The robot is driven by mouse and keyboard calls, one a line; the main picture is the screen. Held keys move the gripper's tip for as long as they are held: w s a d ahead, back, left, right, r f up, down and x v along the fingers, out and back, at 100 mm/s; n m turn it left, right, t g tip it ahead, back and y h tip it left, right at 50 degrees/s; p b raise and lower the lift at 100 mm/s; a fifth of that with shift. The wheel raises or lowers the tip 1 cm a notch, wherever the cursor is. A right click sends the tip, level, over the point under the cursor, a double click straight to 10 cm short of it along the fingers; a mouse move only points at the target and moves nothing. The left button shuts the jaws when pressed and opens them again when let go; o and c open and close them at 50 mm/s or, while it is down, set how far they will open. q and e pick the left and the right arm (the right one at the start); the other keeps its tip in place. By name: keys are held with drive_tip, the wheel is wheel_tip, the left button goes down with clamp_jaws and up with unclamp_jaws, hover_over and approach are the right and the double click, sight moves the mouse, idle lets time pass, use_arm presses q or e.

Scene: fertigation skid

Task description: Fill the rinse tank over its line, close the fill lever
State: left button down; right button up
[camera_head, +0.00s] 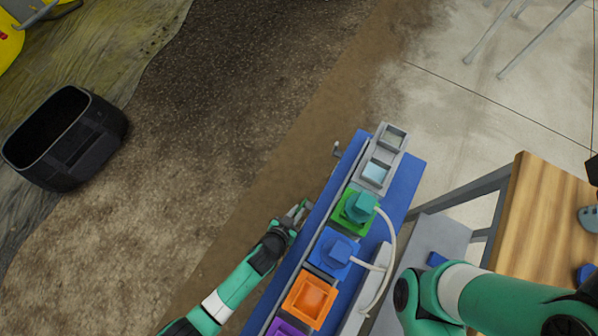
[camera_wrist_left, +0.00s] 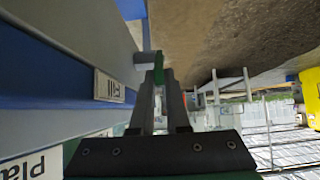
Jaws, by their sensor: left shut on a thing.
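My left gripper (camera_head: 301,209) is at the left long side of the blue skid (camera_head: 414,172). In the left wrist view the gripper (camera_wrist_left: 158,80) is shut on a small green handle (camera_wrist_left: 158,68), beside a label reading "Fill" (camera_wrist_left: 109,87). The handle appears to be the fill lever; its pivot is hidden. A grey twin-window unit (camera_head: 402,158) stands at the skid's far end, with pale contents in both openings. I cannot tell which vessel is the rinse tank, nor read its line. My right arm (camera_head: 490,300) enters at lower right; its gripper is not in view.
Green (camera_head: 350,213), blue (camera_head: 330,253) and orange (camera_head: 311,300) bins line the skid. A white hose (camera_head: 393,245) loops on their right. Another small fitting (camera_head: 337,150) protrudes at the left edge. A wooden bench (camera_head: 545,225) stands right; a black tub (camera_head: 65,140) lies far left.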

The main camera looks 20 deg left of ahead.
use_arm(q)
drive_tip(key=shift+s+f, duration=0.25)
drive_tip(key=shift+f, duration=0.1)
drive_tip(key=shift+r, duration=0.15)
drive_tip(key=c, duration=0.9)
unclamp_jaws()
drive_tip(key=shift+w, duration=0.15)
use_arm(e)
drive_tip(key=shift+f, duration=0.35)
use_arm(q)
drive_tip(key=shift+r, duration=0.1)
drive_tip(key=shift+r, duration=0.2)
drive_tip(key=p+v, duration=0.6)
drive_tip(key=v, duration=0.5)
drive_tip(key=shift+s, duration=0.35)
use_arm(e)
wheel_tip(320, 180, up, 6)
drive_tip(key=shift+f, duration=0.1)
use_arm(q)
drive_tip(key=shift+a+f, duration=0.1)
